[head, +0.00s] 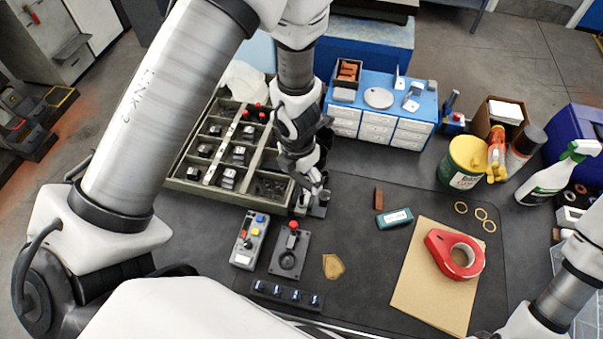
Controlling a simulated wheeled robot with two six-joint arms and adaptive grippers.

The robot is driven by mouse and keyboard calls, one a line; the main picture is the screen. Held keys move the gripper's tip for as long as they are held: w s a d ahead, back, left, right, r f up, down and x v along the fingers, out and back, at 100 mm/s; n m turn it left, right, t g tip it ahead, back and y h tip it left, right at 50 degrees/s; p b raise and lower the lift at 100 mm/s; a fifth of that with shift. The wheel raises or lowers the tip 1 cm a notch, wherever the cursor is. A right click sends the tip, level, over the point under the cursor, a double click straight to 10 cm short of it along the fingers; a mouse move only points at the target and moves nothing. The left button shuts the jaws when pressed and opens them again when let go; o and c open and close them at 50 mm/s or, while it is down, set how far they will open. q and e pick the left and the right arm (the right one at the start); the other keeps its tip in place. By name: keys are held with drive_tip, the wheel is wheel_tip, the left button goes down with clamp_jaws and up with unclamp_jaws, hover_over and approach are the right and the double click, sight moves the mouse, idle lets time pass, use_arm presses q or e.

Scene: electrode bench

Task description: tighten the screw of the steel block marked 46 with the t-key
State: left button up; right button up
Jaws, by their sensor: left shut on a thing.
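My left gripper (316,189) points down at the right front corner of the compartment tray. It is shut on a small metal piece, mostly hidden by the fingers; I cannot tell whether it is the t-key. A small dark grey block (319,211) stands on the mat just below the fingertips. Its number and screw are too small to read, and I cannot tell whether the held piece touches it. Several steel blocks (228,178) sit in the tray's compartments, their marks unreadable. My right arm shows at the lower right, but its gripper is out of view.
The green tray (207,193) lies left of my gripper. A button box (249,240), a red-topped joystick (288,252) and a dark strip (288,294) lie in front. Blue drawers (378,112) stand behind. A teal box (394,219) and red tape (441,253) lie right.

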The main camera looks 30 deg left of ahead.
use_arm(q)
drive_tip(key=shift+f+b, duration=0.8)
idle(0.4)
